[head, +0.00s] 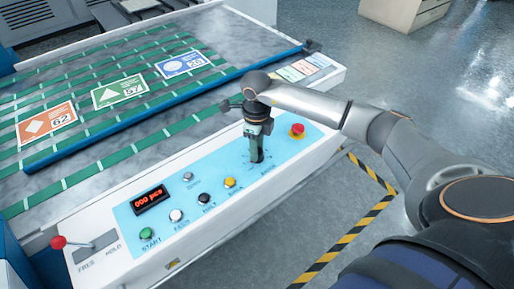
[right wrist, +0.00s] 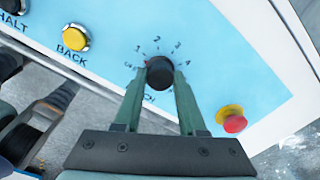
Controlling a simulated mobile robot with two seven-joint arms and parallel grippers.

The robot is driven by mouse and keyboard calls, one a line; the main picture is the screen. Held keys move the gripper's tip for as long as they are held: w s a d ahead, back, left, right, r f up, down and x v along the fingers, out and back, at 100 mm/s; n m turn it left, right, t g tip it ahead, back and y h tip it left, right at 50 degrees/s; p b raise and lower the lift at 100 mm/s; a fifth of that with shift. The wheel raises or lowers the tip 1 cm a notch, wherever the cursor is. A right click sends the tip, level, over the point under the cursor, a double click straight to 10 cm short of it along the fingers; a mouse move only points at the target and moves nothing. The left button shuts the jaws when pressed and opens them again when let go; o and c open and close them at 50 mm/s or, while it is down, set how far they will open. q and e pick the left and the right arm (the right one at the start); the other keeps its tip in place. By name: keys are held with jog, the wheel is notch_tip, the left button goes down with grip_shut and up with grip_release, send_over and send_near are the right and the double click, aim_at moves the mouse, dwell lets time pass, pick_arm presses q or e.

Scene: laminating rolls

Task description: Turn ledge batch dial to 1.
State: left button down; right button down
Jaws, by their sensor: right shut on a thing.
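The batch dial (right wrist: 160,72) is a round black knob on the light-blue panel in the right wrist view. Numbers run in an arc around it, with 1 at upper left, 2 near the top, and 3 and 4 to the right. In the head view my right gripper (head: 257,158) points down onto the panel and hides the dial. My left gripper is not in view.
A red stop button (head: 297,130) stands close to the right gripper. A yellow BACK button (head: 230,183), a green START button (head: 147,234) and a display reading 000 (head: 150,199) lie along the panel (head: 205,215).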

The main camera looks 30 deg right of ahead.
jog(key=shift+m, duration=1.2)
jog(key=shift+c, duration=2.4)
grip_release()
jog(key=shift+r, duration=0.1)
notch_tip(320, 180, up, 12)
jog(key=b, duration=0.1)
jog(key=shift+r, duration=0.2)
jog(key=shift+a, duration=0.1)
